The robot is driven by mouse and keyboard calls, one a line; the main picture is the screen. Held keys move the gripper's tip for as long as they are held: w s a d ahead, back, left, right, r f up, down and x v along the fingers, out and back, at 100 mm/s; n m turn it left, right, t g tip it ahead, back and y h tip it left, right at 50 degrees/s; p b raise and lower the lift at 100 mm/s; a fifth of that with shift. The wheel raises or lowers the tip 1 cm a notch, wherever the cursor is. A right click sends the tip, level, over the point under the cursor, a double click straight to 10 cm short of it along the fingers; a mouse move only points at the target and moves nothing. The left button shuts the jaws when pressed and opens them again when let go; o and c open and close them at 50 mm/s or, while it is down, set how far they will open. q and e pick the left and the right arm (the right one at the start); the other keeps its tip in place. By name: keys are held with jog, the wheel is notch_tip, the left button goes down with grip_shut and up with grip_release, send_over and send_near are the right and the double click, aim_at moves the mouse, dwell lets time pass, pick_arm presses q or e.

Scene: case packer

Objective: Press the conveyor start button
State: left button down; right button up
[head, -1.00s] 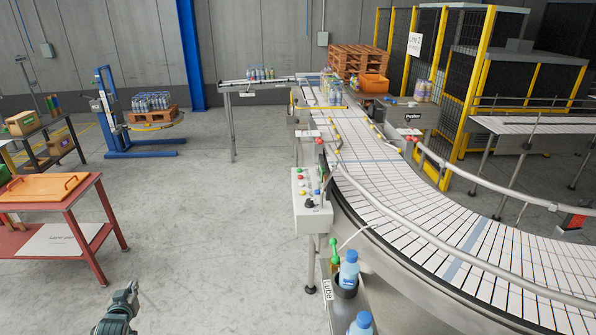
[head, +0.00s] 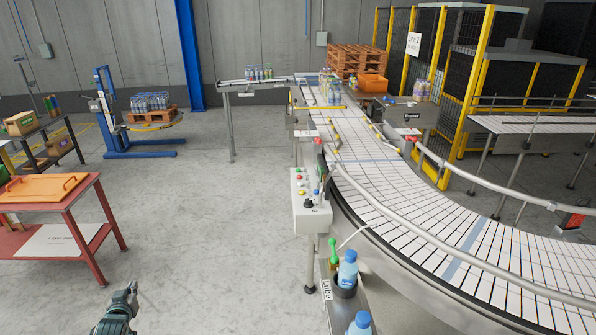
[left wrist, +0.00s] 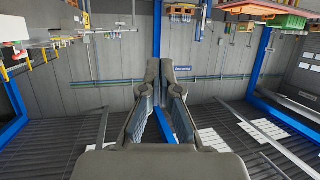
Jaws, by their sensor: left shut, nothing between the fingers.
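A pale grey control box (head: 311,212) stands on a post at the near left side of the curved conveyor (head: 400,195) in the head view. Its sloped top carries several small coloured buttons and a black knob (head: 308,203). I cannot read which button is the start button. My left gripper (head: 134,290) is low in the head view, left of the control box and well apart from it. In the left wrist view its two fingers (left wrist: 160,68) are close together at the tips, with nothing held. My right gripper is not in view.
A red table (head: 105,222) with an orange tray is at the left. A bottle holder with blue-capped bottles (head: 348,270) stands below and right of the control box. A guard rail (head: 410,228) runs along the conveyor. The floor between table and box is clear.

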pick_arm(q)
jog(key=shift+f, duration=0.1)
dwell(0.5)
